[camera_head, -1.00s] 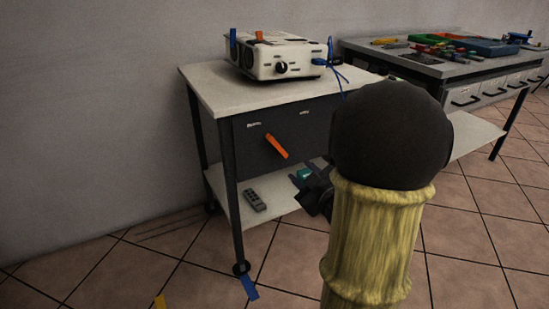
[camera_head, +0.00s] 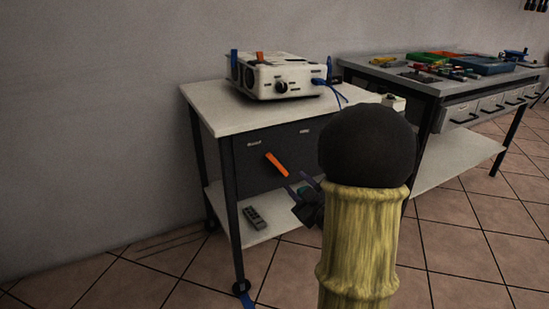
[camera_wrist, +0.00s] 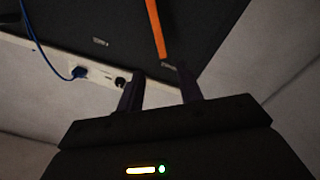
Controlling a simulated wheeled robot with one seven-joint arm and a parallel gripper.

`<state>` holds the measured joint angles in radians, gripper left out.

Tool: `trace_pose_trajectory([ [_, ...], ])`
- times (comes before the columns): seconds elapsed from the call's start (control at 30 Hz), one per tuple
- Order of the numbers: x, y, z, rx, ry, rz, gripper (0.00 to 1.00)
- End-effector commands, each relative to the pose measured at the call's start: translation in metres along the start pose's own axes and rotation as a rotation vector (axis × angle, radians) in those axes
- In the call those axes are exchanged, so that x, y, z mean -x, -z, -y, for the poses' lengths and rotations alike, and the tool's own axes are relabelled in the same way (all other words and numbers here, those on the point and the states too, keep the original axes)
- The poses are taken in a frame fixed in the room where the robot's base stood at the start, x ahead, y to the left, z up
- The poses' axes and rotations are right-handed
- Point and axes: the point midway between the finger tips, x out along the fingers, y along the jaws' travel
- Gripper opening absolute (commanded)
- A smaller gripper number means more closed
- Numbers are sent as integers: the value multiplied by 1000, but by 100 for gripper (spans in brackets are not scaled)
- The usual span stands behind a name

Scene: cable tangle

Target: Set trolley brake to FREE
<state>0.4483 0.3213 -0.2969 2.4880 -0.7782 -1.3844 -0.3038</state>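The trolley (camera_head: 222,108) has a pale top, dark legs and a dark front panel (camera_head: 248,175). An orange lever (camera_head: 276,164) sits on the panel, slanting down to the right, between two small pale labels whose words are too small to read. The lever also shows in the wrist view (camera_wrist: 156,28).
A white projector-like box (camera_head: 285,78) with a blue cable (camera_head: 338,93) stands on the trolley top. A grey remote (camera_head: 254,217) lies on the lower shelf. A workbench (camera_head: 410,86) with tools and trays stands to the right. My arm hides the trolley's right side.

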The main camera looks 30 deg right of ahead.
Motion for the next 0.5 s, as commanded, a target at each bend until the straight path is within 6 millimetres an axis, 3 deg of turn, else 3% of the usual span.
trace_pose_trajectory([
  [0.5, -93, -3, 3, 2, 0, -4, 36],
])
